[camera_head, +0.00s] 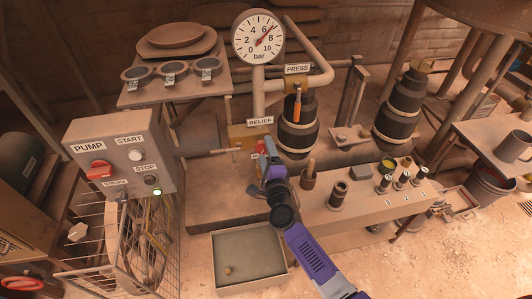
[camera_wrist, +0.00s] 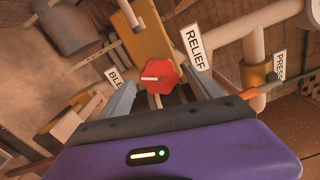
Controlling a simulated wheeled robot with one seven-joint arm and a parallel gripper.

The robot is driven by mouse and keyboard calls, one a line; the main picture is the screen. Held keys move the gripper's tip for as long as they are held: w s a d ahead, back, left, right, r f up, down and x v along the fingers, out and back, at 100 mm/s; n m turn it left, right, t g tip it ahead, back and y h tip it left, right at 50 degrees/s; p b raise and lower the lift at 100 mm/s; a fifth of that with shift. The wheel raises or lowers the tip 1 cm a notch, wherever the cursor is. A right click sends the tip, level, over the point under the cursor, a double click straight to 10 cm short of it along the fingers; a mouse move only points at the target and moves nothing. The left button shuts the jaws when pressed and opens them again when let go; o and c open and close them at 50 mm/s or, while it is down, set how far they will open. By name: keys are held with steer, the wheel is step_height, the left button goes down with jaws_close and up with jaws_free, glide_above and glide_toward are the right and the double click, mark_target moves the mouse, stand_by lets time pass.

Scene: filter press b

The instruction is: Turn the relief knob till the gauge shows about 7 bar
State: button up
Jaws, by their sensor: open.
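The round white gauge (camera_head: 258,37) stands at the top of the head view. Its red needle points up and right, between the 6 and the 8, near 7 bar. The red relief knob (camera_wrist: 163,77) has a pale bar mark and sits beside the RELIEF label (camera_wrist: 195,47) in the wrist view. My gripper (camera_wrist: 160,80) is open, with one finger on each side of the knob in the picture; I cannot tell whether they touch it. In the head view my gripper (camera_head: 266,158) is below the RELIEF label and largely hides the knob.
A pump box (camera_head: 120,145) with a lit green lamp stands at the left. The PRESS label (camera_head: 297,69) and pipes rise behind my gripper. A shallow tray (camera_head: 280,283) lies on the floor below. A bench (camera_head: 330,210) with several fittings is at the right.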

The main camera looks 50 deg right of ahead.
steer(key=v, duration=0.7)
steer(key=shift+s+a+p, duration=0.2)
steer(key=shift+s+p, duration=0.05)
steer(key=shift+p, duration=0.05)
steer(key=s+a+r+n+t+y, duration=0.3)
steer(key=s+a+r+n, duration=0.35)
steer(key=n, duration=0.55)
steer(key=s+a+r+n+g+y, duration=0.1)
steer(key=s+a+n, duration=0.3)
steer(key=s, duration=0.4)
steer(key=s+a+r+n+g+y, duration=0.1)
steer(key=s+a+r+n+y, duration=0.2)
steer(key=s+n, duration=0.3)
steer(key=s+a+r+n+g+y, duration=0.1)
steer(key=s+a+n, duration=0.4)
steer(key=s, duration=0.6)
steer(key=shift+s+a+r+y, duration=0.3)
steer(key=shift+a+r+y, duration=0.3)
steer(key=shift+y, duration=0.4)
